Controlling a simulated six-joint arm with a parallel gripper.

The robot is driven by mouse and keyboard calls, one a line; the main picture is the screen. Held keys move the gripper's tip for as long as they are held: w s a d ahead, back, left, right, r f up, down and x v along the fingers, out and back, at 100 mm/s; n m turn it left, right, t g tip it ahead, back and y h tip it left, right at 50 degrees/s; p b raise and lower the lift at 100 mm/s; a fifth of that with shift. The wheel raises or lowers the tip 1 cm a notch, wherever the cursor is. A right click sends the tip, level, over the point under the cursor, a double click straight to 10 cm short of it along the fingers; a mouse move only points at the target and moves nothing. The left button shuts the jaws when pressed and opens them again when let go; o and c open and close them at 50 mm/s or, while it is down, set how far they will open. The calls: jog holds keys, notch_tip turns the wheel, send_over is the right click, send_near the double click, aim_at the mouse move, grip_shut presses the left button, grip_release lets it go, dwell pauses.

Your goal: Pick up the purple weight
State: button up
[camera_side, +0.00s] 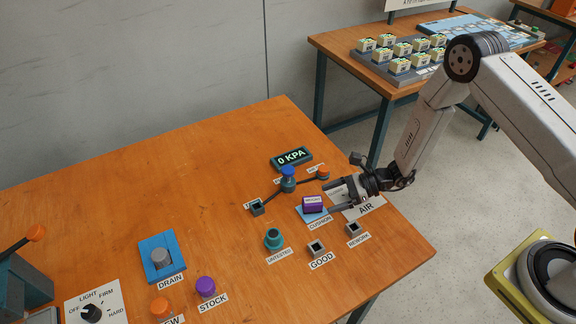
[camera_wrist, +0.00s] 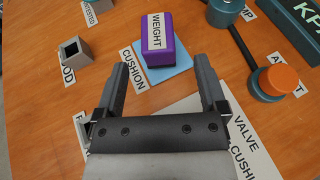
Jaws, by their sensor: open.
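The purple weight (camera_side: 313,204) is a small block with a white "WEIGHT" label. It sits on the blue cushion pad (camera_side: 311,217) on the orange wooden table. In the wrist view the purple weight (camera_wrist: 165,45) stands just ahead of the fingertips, roughly centred between them, and the blue cushion pad (camera_wrist: 168,75) shows beneath it. My gripper (camera_side: 340,199) is at the right of the weight in the side view. In the wrist view my gripper (camera_wrist: 162,75) has its two fingers spread apart with nothing between them.
A teal and blue valve (camera_side: 288,180) and an orange knob (camera_side: 323,172) stand behind the weight, near the pressure display (camera_side: 291,160). The grey square holders marked GOOD (camera_side: 316,249) and REWORK (camera_side: 353,230) and a teal fitting (camera_side: 273,239) stand in front. The table's left middle is clear.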

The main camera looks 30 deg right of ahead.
aim_at(316, 203)
jog(key=shift+x, duration=2.4)
jog(key=shift+s+f, duration=0.1)
grip_shut()
